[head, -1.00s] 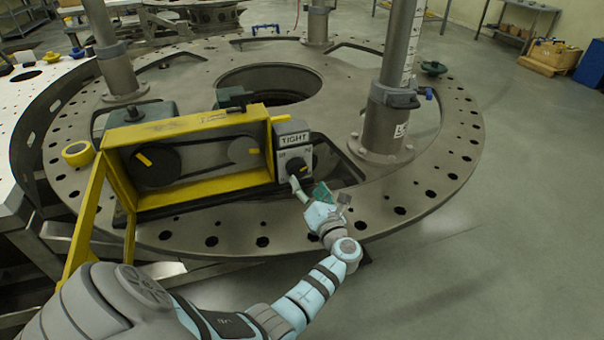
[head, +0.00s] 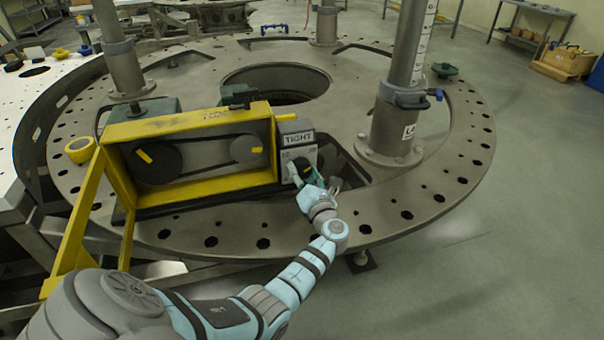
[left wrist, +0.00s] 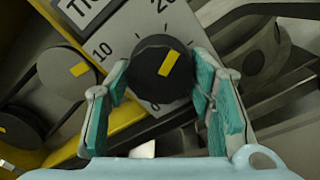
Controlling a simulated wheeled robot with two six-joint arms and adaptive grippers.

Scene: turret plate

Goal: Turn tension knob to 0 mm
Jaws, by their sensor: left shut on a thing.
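The tension knob (left wrist: 155,72) is a black dial with a yellow pointer bar. It sits on a grey panel (left wrist: 125,22) marked 10, 20 and a partly hidden 0. In the left wrist view the bar lies toward the upper right, on the 20 side rather than the 10 side. My left gripper (left wrist: 160,85) is shut on the knob, with a teal-padded finger on each side. In the head view the gripper (head: 304,174) partly covers the knob, below the TIGHT label (head: 298,138). My right gripper is not in view.
The yellow guard frame (head: 200,185) with two belt pulleys stands just left of the panel. A grey post (head: 388,130) rises from the turret plate (head: 440,195) to the right. A yellow roll (head: 79,150) lies at the left. Open floor is at the right.

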